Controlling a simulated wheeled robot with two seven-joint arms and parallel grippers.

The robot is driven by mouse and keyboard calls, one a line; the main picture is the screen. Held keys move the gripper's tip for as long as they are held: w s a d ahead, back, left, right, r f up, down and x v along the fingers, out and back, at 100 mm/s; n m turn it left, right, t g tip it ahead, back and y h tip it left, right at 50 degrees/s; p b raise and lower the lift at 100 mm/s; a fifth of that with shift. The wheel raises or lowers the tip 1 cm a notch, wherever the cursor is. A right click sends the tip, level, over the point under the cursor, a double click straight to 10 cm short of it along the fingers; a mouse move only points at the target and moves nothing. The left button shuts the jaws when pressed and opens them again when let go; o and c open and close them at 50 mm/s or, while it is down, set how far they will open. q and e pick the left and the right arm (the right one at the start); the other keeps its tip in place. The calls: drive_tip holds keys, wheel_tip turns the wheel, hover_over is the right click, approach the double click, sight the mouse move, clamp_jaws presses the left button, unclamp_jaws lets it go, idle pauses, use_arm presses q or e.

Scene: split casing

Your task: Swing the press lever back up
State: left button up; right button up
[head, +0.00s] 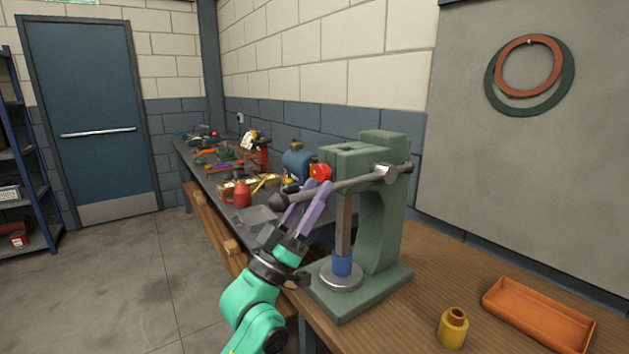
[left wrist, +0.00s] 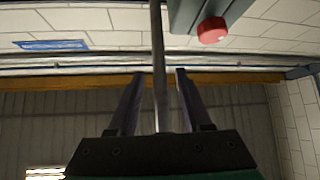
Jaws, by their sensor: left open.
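The green press (head: 385,225) stands on the wooden bench. Its grey lever (head: 345,184) runs left from the hub (head: 386,174) and slopes slightly down to a dark ball end (head: 278,201). My left gripper (head: 309,197) has purple fingers and points up at the lever near its ball end. In the left wrist view the lever (left wrist: 159,65) runs between the two open fingers (left wrist: 157,75), with a gap on both sides. A blue piece (head: 342,265) is under the press ram, on the round plate (head: 341,281). My right gripper is not in view.
A red knob (head: 320,172) is just behind the lever; a red cap (left wrist: 211,30) shows in the left wrist view. A yellow cylinder (head: 453,328) and an orange tray (head: 538,314) lie at the front right. A cluttered bench (head: 210,185) runs behind. Floor at left is clear.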

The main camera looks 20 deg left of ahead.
use_arm(q)
drive_tip(key=shift+w+r, duration=0.1)
drive_tip(key=shift+w, duration=0.1)
clamp_jaws()
idle(1.3)
